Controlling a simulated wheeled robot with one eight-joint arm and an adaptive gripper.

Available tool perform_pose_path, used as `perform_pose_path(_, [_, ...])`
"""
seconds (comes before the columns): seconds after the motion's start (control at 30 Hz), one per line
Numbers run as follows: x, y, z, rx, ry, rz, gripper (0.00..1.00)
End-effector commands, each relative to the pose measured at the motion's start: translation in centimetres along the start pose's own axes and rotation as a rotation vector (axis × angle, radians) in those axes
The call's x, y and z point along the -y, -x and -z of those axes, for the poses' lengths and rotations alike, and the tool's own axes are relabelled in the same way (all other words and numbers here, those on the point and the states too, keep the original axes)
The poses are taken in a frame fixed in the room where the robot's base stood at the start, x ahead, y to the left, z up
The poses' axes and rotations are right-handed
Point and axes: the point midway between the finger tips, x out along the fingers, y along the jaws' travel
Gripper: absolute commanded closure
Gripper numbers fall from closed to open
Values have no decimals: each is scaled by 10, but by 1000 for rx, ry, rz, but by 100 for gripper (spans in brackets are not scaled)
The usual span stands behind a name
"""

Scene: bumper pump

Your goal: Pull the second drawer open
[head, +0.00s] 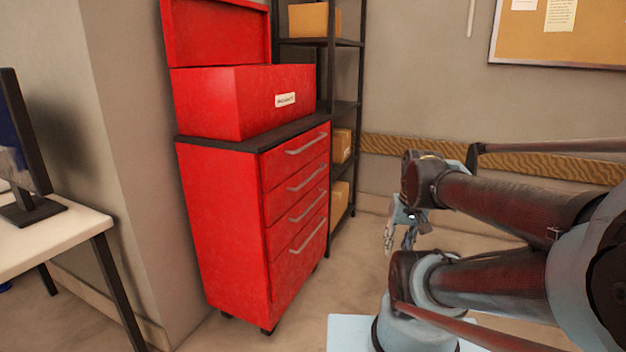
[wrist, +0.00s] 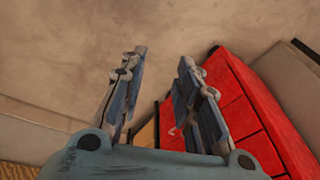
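A red tool cabinet (head: 225,225) stands left of centre in the head view, with several drawers on its front, each with a light bar handle. The second drawer (head: 293,190) from the top looks shut. The cabinet also shows tilted at the right of the wrist view (wrist: 262,120). My gripper (head: 400,240) hangs in the air to the right of the cabinet, apart from it. In the wrist view its two fingers (wrist: 163,75) are spread apart with nothing between them.
An open red toolbox (head: 240,103) sits on the cabinet's dark top. A dark shelf (head: 345,110) with cardboard boxes stands behind. A white desk (head: 45,240) with a monitor is at the left. The floor in front of the drawers is clear.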

Motion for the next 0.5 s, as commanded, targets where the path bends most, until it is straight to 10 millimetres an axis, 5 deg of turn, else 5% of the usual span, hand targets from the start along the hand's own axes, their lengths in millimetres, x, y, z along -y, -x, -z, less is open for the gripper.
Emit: perform_pose_path(0.5, [65,20,121,-9,-116,319,70])
